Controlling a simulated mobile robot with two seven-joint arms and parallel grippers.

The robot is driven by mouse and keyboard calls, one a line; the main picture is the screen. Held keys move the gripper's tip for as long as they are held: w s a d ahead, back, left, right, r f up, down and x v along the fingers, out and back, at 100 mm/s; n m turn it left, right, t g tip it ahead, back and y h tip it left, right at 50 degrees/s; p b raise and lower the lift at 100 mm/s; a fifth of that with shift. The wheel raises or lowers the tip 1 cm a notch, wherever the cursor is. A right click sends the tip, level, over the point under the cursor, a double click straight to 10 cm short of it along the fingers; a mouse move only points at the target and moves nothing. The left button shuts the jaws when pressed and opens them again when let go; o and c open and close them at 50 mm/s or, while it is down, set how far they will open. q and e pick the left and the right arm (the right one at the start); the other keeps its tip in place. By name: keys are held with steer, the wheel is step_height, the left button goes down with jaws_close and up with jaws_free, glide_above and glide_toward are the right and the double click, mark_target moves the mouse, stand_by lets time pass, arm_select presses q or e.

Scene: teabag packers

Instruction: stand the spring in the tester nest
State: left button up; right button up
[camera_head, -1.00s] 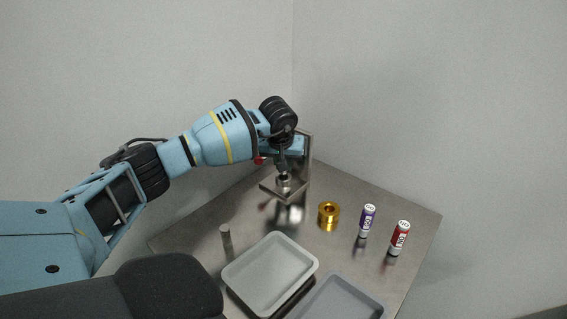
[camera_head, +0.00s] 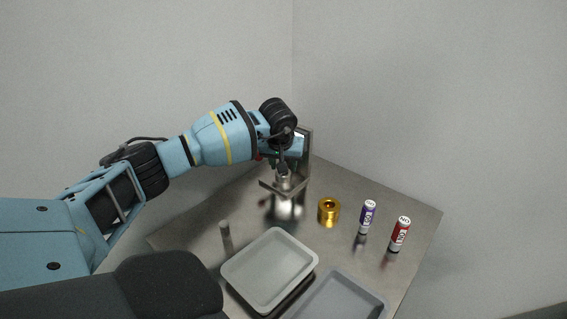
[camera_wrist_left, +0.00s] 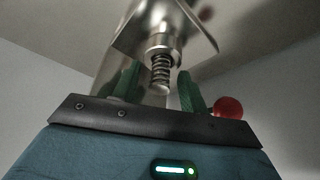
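The tester (camera_head: 305,165) stands at the back of the table, with a metal base plate and an upright post. Its nest, a round metal cup (camera_wrist_left: 160,42), shows in the left wrist view. The spring (camera_wrist_left: 161,72), a small metal coil, sits with one end at the cup, in line with it. My left gripper (camera_wrist_left: 158,88) has its two green fingers apart, one on each side of the spring, with gaps visible. In the head view my left gripper (camera_head: 283,168) is over the tester base and the spring is too small to make out. My right gripper is not in view.
A light grey tray (camera_head: 312,262), a darker grey tray (camera_head: 380,300) and a short post (camera_head: 226,238) are nearer. A red ball (camera_wrist_left: 228,107) shows beside the gripper.

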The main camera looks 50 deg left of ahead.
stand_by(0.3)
arm_select(q)
steer(key=v, duration=0.7)
steer(key=shift+r, duration=0.35)
steer(key=shift+s, duration=0.15)
